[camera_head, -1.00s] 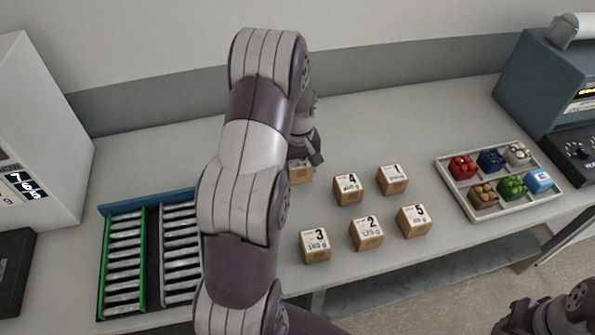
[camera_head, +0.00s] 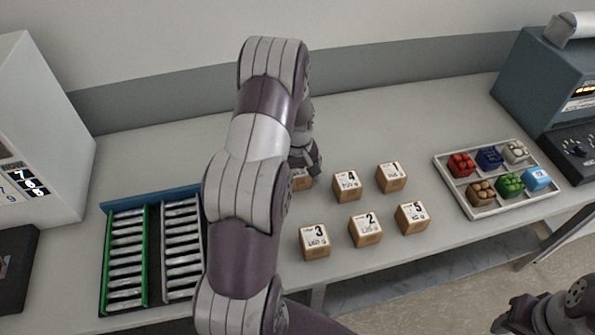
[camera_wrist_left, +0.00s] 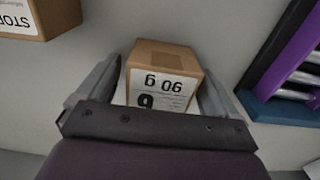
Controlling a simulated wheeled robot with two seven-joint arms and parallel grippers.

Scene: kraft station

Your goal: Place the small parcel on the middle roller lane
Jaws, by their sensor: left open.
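My left arm hides part of the parcel in the head view. The roller rack stands at the left, with a green-railed lane (camera_head: 126,262) and a grey-railed lane (camera_head: 182,248). A purple-railed lane (camera_wrist_left: 285,48) shows in the left wrist view; my arm covers it in the head view. My right gripper (camera_head: 512,318) is at the bottom right, its fingers unclear.
Parcels numbered 4 (camera_head: 347,188), 1 (camera_head: 391,178), 3 (camera_head: 314,242), 2 (camera_head: 365,230) and 5 (camera_head: 412,218) stand close to the right. A tray (camera_head: 490,208) of coloured blocks lies farther right. The table behind the parcels is clear.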

